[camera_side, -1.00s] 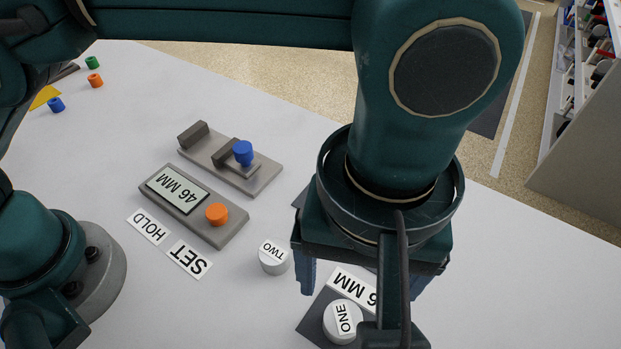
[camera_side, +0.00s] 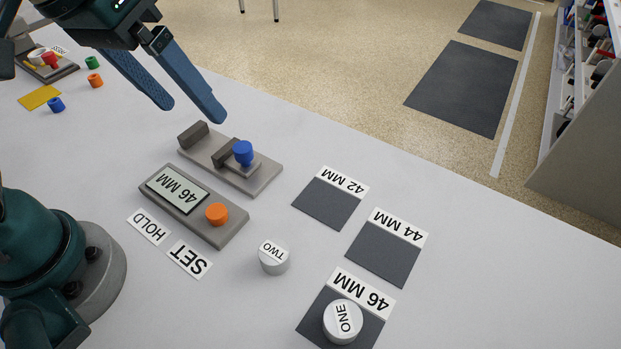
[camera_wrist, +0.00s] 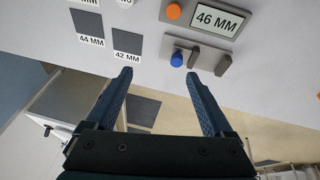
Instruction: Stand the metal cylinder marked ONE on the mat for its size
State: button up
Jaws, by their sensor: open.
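The metal cylinder marked ONE (camera_side: 343,321) stands upright on the dark mat labelled 46 MM (camera_side: 312,322) at the front right. The mats labelled 44 MM (camera_side: 382,255) and 42 MM (camera_side: 328,203) are bare. They also show in the wrist view, 44 MM (camera_wrist: 88,22) and 42 MM (camera_wrist: 127,42). A second cylinder marked TWO (camera_side: 273,257) stands on the bare table left of the mats. My gripper (camera_side: 190,112) is open and empty, raised at the upper left, far from the cylinders. Its two fingers (camera_wrist: 160,82) are spread in the wrist view.
A grey gauge with a 46 MM display (camera_side: 177,190) and orange button (camera_side: 216,214) lies mid-table. Behind it is a measuring fixture (camera_side: 262,178) with a blue knob (camera_side: 243,152). HOLD (camera_side: 149,227) and SET (camera_side: 189,259) labels lie in front. Small coloured pieces sit far left.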

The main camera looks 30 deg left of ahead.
jog(key=s+a+f+m+t+y, duration=0.1)
jog(key=s+a+f, duration=0.3)
jog(key=a, duration=0.2)
jog(key=shift+s+a+t, duration=0.15)
jog(key=shift+s+t, duration=0.1)
jog(key=shift+t, duration=0.15)
dwell(0.8)
